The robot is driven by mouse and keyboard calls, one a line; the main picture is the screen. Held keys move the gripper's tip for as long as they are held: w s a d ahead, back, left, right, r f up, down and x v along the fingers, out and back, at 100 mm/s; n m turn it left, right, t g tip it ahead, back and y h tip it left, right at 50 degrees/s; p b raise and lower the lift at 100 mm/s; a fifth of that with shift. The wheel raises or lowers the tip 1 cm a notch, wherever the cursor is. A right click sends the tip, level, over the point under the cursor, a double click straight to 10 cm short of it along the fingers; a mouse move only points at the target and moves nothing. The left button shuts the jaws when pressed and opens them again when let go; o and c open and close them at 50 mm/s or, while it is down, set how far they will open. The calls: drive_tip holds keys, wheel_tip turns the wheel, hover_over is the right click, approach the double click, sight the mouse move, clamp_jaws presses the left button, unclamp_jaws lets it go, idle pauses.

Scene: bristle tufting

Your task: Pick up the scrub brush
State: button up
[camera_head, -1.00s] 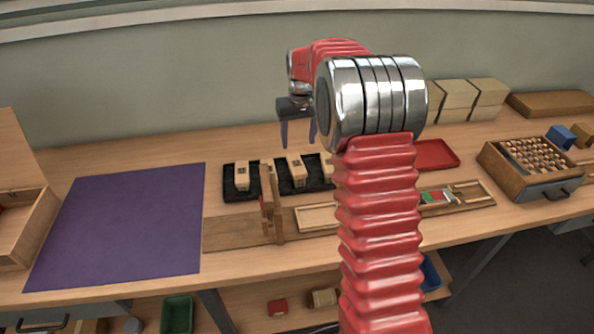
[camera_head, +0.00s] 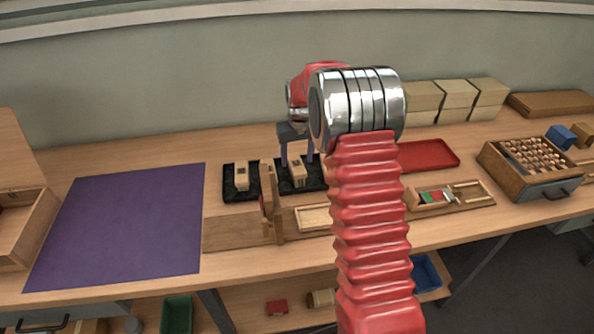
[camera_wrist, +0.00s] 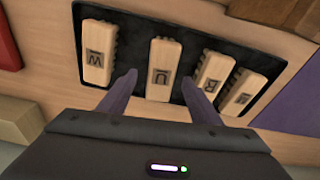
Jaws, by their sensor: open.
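Several pale wooden brush blocks lie in a black tray (camera_head: 238,196) on the bench. In the wrist view each has a dark letter mark on top and bristles along its side. I cannot tell from the marks which is the scrub brush. My gripper (camera_head: 297,162) is open and empty, pointing down over the tray. In the wrist view its fingertips (camera_wrist: 160,82) stand either side of the near end of the block marked like a U (camera_wrist: 163,68). A block marked like a W (camera_wrist: 96,52) lies left of it, and others lie to the right.
A wooden upright (camera_head: 277,205) stands in front of the tray. A purple mat (camera_head: 120,225) lies left, a red tray (camera_head: 428,155) right. A wooden box of pegs (camera_head: 530,165) and cream blocks (camera_head: 455,100) stand farther right.

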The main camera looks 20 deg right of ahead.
sight(297, 164)
drive_tip(key=shift+w+f, duration=0.15)
drive_tip(key=shift+f, duration=1.15)
drive_tip(key=shift+w+f, duration=0.1)
drive_tip(key=shift+f, duration=1.2)
drive_tip(key=c, duration=1.2)
